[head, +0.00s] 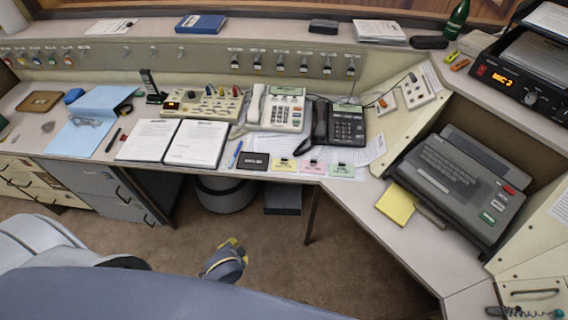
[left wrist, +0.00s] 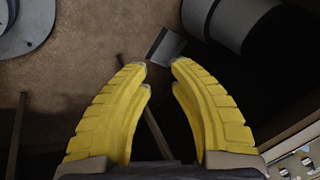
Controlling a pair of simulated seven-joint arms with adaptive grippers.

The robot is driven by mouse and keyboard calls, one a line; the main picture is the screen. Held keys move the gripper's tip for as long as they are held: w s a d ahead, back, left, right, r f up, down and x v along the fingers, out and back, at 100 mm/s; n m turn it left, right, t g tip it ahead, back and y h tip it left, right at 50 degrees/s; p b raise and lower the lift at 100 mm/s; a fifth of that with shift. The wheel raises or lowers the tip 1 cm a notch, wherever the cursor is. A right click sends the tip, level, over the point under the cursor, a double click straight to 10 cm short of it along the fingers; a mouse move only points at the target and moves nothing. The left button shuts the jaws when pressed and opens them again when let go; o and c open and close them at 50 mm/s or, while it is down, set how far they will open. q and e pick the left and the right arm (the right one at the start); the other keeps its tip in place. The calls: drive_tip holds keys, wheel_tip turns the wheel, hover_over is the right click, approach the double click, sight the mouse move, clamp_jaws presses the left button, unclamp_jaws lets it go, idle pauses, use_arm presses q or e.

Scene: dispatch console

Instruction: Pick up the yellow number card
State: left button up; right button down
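The yellow number card (head: 285,164) lies near the front edge of the desk, with a clip at its top. It is between a dark card (head: 254,161) and a pink card (head: 313,167); a green card (head: 342,170) is at the right end. My left gripper (head: 234,244) is over the floor in front of the desk, lower in the picture than the cards and apart from them. In the left wrist view its yellow fingers (left wrist: 158,66) are apart, with nothing between them. My right gripper is not in view.
An open binder (head: 172,142) lies left of the cards, with a blue pen (head: 235,154) between. Two desk phones (head: 283,110) stand behind them. A yellow note pad (head: 396,203) is on the right desk wing. A bin (head: 224,193) stands under the desk.

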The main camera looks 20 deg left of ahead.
use_arm(q)
drive_tip(key=w+d+r+m+t+h, duration=0.1)
drive_tip(key=w+d+r, duration=0.1)
drive_tip(key=w+r, duration=0.35)
drive_tip(key=w+d+r+t, duration=0.1)
drive_tip(key=w+d+r, duration=0.15)
drive_tip(key=r, duration=0.55)
drive_tip(key=w+d+r+m+g+h, duration=0.2)
drive_tip(key=w+d+r+m, duration=0.15)
drive_tip(key=w+d, duration=0.4)
drive_tip(key=w+d+r+m+g+h, duration=0.1)
drive_tip(key=w+d+r+m+h, duration=0.2)
drive_tip(key=w+d+r, duration=0.4)
wheel_tip(320, 180, up, 11)
drive_tip(key=g+y, duration=0.4)
drive_tip(key=g, duration=0.1)
hover_over(284, 157)
drive_tip(key=shift+m, duration=0.35)
wheel_tip(284, 157, down, 17)
drive_tip(key=shift+f, duration=0.2)
drive_tip(key=shift+c, duration=0.2)
clamp_jaws()
